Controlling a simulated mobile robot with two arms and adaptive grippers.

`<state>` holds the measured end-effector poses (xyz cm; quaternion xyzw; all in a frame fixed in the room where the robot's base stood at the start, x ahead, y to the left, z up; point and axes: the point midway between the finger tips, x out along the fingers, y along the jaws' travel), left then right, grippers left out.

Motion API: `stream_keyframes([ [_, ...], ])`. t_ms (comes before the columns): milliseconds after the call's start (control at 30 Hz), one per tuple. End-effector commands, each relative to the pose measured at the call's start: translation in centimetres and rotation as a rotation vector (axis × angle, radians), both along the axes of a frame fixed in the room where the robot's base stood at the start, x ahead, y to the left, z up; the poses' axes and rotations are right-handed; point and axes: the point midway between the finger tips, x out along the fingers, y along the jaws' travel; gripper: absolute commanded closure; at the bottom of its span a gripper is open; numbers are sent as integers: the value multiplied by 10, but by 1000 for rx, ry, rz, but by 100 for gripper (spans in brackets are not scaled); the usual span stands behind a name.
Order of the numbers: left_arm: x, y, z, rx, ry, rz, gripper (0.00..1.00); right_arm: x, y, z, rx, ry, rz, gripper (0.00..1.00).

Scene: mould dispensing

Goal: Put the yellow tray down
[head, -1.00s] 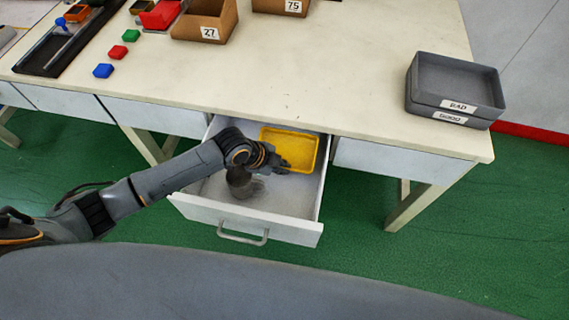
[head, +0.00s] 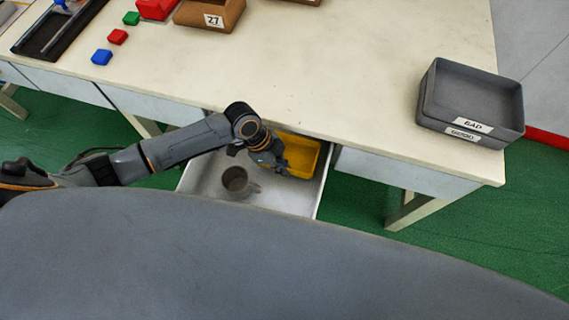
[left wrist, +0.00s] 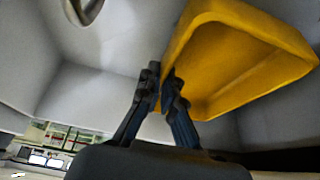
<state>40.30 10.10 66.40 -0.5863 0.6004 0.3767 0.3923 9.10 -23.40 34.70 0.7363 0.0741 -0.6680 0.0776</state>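The yellow tray (head: 303,152) is at the right side of the open drawer, under the table edge. In the left wrist view the yellow tray (left wrist: 245,50) fills the upper right and looks tilted. My left gripper (head: 270,160) is at the tray's left side. In the left wrist view my left gripper (left wrist: 162,85) has its fingers close together with the tray's wall between them. Whether the tray's underside touches the drawer floor cannot be told. My right gripper is not in view.
A grey mug (head: 237,181) stands in the open drawer (head: 290,198), left of the tray. Stacked grey BAD and GOOD trays (head: 472,100) sit on the table's right. A bin marked 27 (head: 208,14) and coloured blocks are at the left. The table's middle (head: 330,80) is clear.

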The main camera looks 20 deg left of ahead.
Motion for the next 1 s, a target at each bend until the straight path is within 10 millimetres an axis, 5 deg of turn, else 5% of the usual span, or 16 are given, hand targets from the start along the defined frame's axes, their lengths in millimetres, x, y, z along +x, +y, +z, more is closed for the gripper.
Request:
stream_keyframes([
  [233, 2, 1, -2, 0, -3, -2, 100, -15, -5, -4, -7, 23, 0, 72],
  [867, 1, 1, -14, 0, -3, -1, 100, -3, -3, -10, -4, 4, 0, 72],
  [1000, 1, 1, -14, 0, -2, -1, 74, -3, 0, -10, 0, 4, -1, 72],
])
